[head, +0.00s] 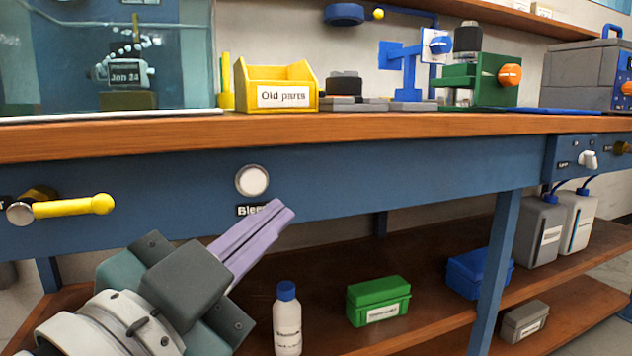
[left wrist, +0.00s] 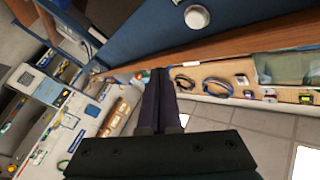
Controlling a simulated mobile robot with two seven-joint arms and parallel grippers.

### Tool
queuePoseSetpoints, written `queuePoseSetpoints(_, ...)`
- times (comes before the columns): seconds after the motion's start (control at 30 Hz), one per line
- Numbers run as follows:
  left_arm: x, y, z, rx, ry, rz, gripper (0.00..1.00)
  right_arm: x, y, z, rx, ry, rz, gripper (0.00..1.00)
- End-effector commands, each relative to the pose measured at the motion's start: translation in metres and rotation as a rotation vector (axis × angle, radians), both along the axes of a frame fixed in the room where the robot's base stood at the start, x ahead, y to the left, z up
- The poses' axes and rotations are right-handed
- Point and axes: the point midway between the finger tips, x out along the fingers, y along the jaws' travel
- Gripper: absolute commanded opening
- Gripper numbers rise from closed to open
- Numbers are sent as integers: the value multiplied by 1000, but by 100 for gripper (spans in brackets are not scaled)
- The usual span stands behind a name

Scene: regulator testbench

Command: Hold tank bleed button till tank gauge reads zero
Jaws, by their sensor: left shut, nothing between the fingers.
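The tank bleed button (head: 252,181) is a round white button in a metal ring on the blue front panel under the bench top. Its label (head: 246,210) is partly covered by my fingers. My left gripper (head: 283,211) is shut and empty, its tips just below and right of the button in the head view, apart from it. In the left wrist view the button (left wrist: 197,17) is at the top, up and right of my shut fingertips (left wrist: 160,73). I cannot make out a tank gauge in either view. My right gripper is not in view.
A yellow lever valve (head: 75,206) sticks out of the panel at left. A yellow "Old parts" bin (head: 284,97) stands on the bench top (head: 400,127). A white bottle (head: 287,325) and a green box (head: 378,300) are on the lower shelf. The panel right of the button is clear.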

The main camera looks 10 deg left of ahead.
Motion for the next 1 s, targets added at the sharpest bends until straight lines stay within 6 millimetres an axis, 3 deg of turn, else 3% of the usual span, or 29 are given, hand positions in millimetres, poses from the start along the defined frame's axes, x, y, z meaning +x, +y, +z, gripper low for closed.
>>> queuePoseSetpoints(0.5,56,38,1,1,-1,1,0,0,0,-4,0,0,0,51)
queuePoseSetpoints(1.0,64,44,0,-1,1,2,0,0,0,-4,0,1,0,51)
